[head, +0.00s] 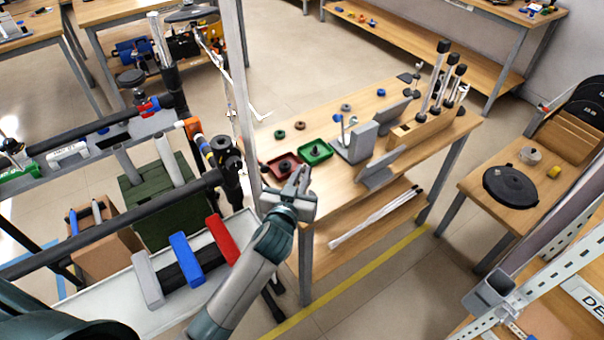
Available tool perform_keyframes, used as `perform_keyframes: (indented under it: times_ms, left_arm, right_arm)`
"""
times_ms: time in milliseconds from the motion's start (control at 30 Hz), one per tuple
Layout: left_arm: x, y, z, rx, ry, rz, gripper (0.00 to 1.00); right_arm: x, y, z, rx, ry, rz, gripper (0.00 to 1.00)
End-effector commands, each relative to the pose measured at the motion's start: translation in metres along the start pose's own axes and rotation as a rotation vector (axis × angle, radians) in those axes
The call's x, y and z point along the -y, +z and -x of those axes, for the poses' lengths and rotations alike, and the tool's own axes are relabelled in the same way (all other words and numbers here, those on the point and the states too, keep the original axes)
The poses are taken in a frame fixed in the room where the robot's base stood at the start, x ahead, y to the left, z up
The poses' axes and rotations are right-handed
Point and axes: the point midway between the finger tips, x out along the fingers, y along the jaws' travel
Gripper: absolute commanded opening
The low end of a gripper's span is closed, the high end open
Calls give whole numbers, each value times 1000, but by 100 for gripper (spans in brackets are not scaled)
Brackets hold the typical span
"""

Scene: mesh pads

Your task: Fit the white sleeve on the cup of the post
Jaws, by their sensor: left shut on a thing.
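My left gripper (296,181) reaches in from the lower left to the near left corner of the wooden table. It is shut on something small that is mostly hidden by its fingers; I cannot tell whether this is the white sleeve. My right gripper is not in view.
The wooden table (290,143) holds a red tray (284,166), a green tray (316,152), grey brackets (356,143) and a rack of black-topped rods (422,130). A grey metal upright (240,90) rises close to the gripper. Black pipes (110,219) cross the left side.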

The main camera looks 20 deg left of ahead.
Motion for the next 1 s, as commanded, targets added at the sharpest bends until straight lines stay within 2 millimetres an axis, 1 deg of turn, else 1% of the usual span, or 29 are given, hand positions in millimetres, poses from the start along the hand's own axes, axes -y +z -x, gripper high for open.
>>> perform_keyframes:
  times_ms: [733,767,800,833,1000]
  left_arm:
    - [0,16,-3,0,1,0,0]
    - [0,15,-3,-1,1,0,16]
    - [0,15,-3,-1,1,0,25]
    - [0,15,-3,0,1,0,32]
    - [0,15,-3,-1,0,0,33]
  right_arm:
    - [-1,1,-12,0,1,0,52]
    - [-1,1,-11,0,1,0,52]
    - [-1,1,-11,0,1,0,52]
    - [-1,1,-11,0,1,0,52]
    - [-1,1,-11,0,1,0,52]
